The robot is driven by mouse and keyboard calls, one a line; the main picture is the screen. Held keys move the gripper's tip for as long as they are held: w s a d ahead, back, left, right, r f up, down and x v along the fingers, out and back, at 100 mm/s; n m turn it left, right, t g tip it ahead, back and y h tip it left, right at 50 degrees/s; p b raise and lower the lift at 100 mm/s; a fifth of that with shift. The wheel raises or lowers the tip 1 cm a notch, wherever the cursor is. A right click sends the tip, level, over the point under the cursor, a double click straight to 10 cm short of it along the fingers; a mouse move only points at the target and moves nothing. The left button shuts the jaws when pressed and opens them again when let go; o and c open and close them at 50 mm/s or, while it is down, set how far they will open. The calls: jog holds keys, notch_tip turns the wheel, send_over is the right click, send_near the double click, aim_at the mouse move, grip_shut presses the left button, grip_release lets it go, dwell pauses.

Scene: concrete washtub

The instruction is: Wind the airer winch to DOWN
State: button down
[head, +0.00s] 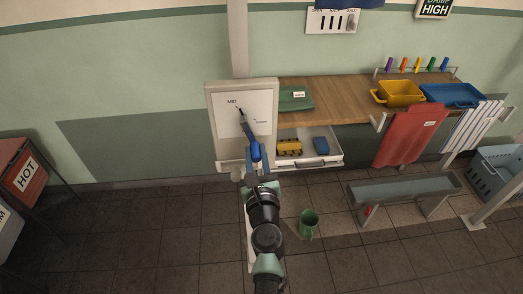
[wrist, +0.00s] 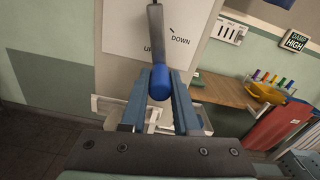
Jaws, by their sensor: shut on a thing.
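The airer winch panel (head: 262,100) is a pale board on the wall with a white dial face; it also shows in the wrist view (wrist: 115,35). MID reads in the head view; DOWN, to the right, and part of UP, to the left, read in the wrist view. A small dark mark (wrist: 172,30) lies left of and above DOWN; its exact setting is unclear. The grey crank arm (wrist: 155,32) hangs downward and ends in a blue knob (wrist: 160,82). My gripper (wrist: 163,88) is shut on this knob, its blue fingers on either side.
Below the wooden counter (head: 345,92), an open drawer (head: 330,160) holds a yellow item and a blue one, right of my gripper. The floor at left is mostly clear.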

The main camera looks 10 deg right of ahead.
jog(key=shift+a+f+m, duration=0.25)
jog(key=shift+a+m, duration=0.35)
jog(key=shift+m, duration=0.1)
jog(key=c, duration=0.6)
grip_release()
jog(key=shift+r, duration=0.1)
jog(key=shift+c, duration=0.2)
jog(key=s+p, duration=0.1)
jog(key=s, duration=1.2)
